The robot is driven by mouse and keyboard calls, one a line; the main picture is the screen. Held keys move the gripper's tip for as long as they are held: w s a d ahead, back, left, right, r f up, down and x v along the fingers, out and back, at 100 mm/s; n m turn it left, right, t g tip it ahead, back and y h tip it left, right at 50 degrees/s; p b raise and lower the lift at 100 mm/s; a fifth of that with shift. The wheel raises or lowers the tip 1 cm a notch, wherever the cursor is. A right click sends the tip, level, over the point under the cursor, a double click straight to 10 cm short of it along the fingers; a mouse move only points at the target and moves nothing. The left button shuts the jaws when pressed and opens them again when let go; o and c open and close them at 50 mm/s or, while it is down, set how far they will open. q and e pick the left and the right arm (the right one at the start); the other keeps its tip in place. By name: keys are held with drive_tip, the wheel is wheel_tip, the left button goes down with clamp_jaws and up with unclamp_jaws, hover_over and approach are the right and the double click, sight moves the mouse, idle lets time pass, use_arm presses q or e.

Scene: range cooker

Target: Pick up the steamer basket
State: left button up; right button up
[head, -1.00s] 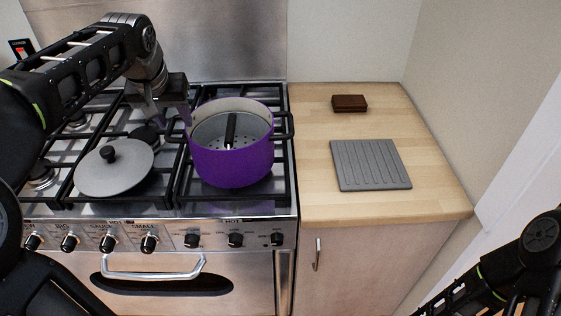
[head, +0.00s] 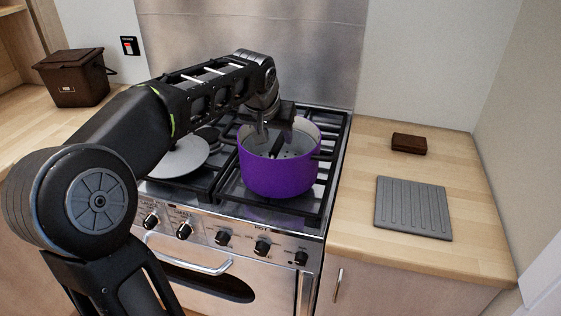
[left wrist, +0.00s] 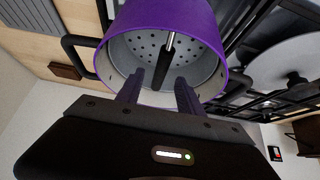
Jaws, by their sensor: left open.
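The steamer basket (left wrist: 190,58) is a grey perforated insert with a dark upright handle, sitting inside the purple pot (head: 277,176) on the hob. In the head view the basket (head: 294,149) is partly hidden by my left gripper. My left gripper (head: 271,130) is over the left side of the pot's opening. In the left wrist view its two open fingers (left wrist: 158,92) reach over the pot's rim, with the basket's handle beyond and between them. Nothing is held. My right gripper is not in view.
A grey lid (head: 178,158) lies on the hob left of the pot. On the right counter are a grey ridged mat (head: 413,208) and a brown block (head: 409,144). A brown bin (head: 75,80) stands on the left counter. The right counter's front is clear.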

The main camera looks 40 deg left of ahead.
sight(279, 141)
use_arm(q)
drive_tip(key=shift+w+a+f, duration=0.15)
drive_tip(key=shift+w+f, duration=0.1)
drive_tip(key=shift+f, duration=0.2)
drive_tip(key=p+x, duration=0.1)
drive_tip(key=x, duration=0.4)
drive_tip(key=shift+w+a+f, duration=0.1)
drive_tip(key=shift+c, duration=0.3)
clamp_jaws()
idle(0.4)
idle(0.9)
